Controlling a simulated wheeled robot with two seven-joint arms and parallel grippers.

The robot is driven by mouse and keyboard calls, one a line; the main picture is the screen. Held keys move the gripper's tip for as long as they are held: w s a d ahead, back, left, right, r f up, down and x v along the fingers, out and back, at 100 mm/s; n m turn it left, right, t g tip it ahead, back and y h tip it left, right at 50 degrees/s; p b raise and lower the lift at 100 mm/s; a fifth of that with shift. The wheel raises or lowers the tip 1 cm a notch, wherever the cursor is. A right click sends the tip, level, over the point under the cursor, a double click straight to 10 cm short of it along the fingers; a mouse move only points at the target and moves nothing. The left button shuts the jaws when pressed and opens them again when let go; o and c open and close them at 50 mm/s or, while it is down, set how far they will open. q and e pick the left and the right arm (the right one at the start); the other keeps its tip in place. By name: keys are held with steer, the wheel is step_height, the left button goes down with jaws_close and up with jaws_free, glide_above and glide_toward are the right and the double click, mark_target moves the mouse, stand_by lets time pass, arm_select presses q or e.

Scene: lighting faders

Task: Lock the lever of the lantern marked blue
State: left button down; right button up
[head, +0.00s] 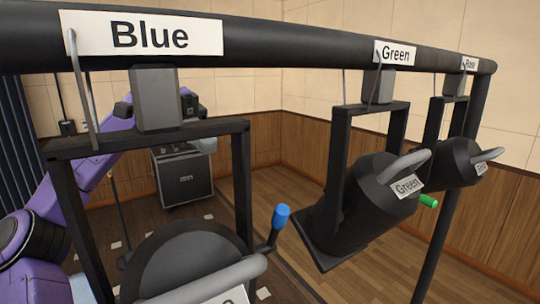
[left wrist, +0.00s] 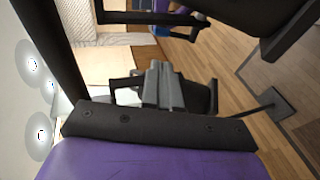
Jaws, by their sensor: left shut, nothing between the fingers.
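The lantern marked blue (head: 195,262) hangs in its black yoke (head: 243,180) at the front of the head view, under the "Blue" sign (head: 146,34). Its lever has a blue grip (head: 280,217) and sticks up at the lantern's right side, beside the yoke. My left arm comes in from the left behind the yoke. My left gripper (head: 190,103) is behind the grey clamp block, which hides most of it. In the left wrist view its grey fingers (left wrist: 163,86) are together and empty. The gripper is above and left of the lever, apart from it. My right gripper is out of view.
A thick black bar (head: 290,47) crosses above the lanterns. The lantern marked green (head: 355,210) hangs to the right, with another lantern (head: 452,165) beyond it. A black amplifier-like box (head: 182,176) stands on the wooden floor behind. Open space lies between the blue and green yokes.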

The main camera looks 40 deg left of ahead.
arm_select(q)
glide_toward(275, 212)
steer(key=w+f+x, duration=0.1)
steer(key=x, duration=0.5)
steer(key=shift+s+d+p, duration=0.1)
steer(key=shift+p, duration=0.35)
